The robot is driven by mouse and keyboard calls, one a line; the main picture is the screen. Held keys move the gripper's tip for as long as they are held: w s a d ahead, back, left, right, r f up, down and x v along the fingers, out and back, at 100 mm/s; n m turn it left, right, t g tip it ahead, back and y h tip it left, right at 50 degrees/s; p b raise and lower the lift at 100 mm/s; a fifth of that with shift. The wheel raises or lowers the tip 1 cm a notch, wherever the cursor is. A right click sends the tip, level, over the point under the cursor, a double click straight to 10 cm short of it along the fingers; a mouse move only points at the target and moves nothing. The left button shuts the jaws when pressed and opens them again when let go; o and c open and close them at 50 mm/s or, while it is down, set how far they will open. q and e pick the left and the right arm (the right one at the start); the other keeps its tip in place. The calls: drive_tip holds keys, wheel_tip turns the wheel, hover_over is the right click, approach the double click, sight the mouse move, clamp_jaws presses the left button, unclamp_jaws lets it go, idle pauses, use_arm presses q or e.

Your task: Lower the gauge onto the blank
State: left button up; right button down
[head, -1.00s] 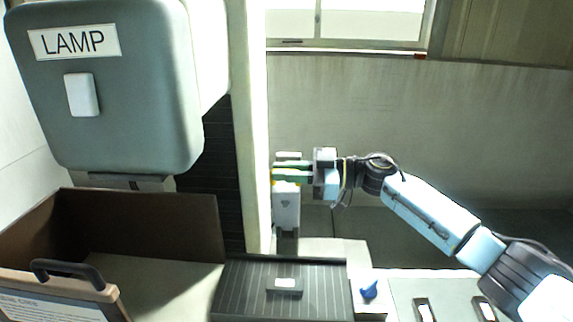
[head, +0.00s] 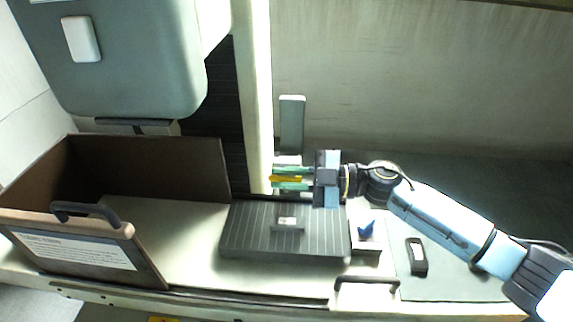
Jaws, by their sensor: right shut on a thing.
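My right gripper (head: 290,179) comes in from the right and is shut on a small yellow piece (head: 287,179), held between its green-edged fingers. I take this piece to be part of the gauge. A pale grey upright column (head: 292,125) rises just behind the gripper, which is now low in front of the column's foot. The fingers and wrist cover much of that foot, so I cannot tell whether the held piece touches anything below. I cannot make out the blank for certain; it may be hidden there. My left gripper is not in view.
A blue knob (head: 366,229) and a black device (head: 416,256) are to the right. An open brown box (head: 150,165) and a grey lamp housing (head: 130,70) stand left.

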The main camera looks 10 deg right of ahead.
drive_tip(key=shift+s+f, duration=0.1)
drive_tip(key=shift+f, duration=0.1)
drive_tip(key=c, duration=1.5)
unclamp_jaws()
drive_tip(key=shift+o, duration=0.2)
drive_tip(key=shift+d, duration=0.1)
drive_tip(key=s+d+b, duration=0.2)
drive_tip(key=d, duration=1.1)
drive_tip(key=shift+s+b, duration=0.25)
drive_tip(key=shift+b, duration=0.1)
drive_tip(key=shift+r, duration=0.1)
